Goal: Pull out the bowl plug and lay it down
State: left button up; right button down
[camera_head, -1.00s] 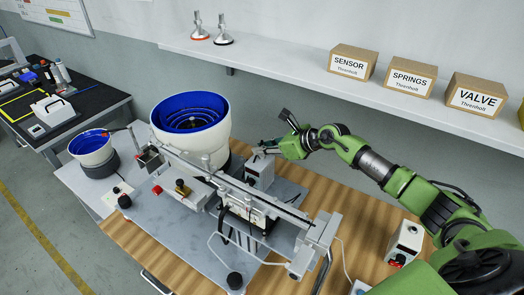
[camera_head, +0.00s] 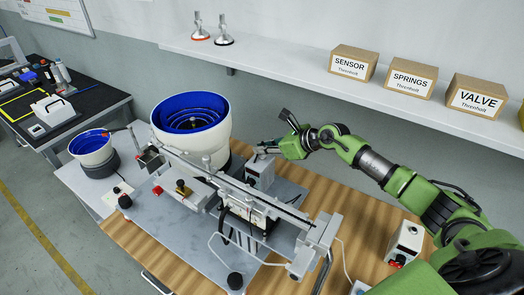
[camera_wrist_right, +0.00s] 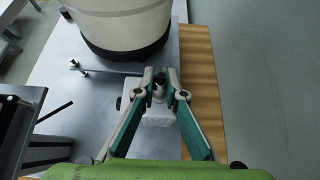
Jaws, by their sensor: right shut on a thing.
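My right gripper (camera_head: 264,149) is over the far end of a small white control box (camera_head: 260,174) beside the large feeder bowl. In the right wrist view, the gripper (camera_wrist_right: 166,84) is shut on a small dark plug (camera_wrist_right: 159,80). The white box (camera_wrist_right: 158,117) shows just below the fingers. The plug is close above or at the box; I cannot tell if it is still seated. The large white bowl with blue inside (camera_head: 191,114) stands just left of the gripper. My left gripper is not in view.
A long linear feeder track and gantry (camera_head: 235,184) run across the machine plate (camera_head: 180,238) in front. A smaller blue-lined bowl (camera_head: 91,148) stands at left. Bare wooden bench top (camera_head: 345,212) lies right of the plate. A shelf with boxes (camera_head: 352,63) is on the wall behind.

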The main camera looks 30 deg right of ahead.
jog(key=shift+r+p, duration=1.35)
jog(key=shift+r, duration=0.7)
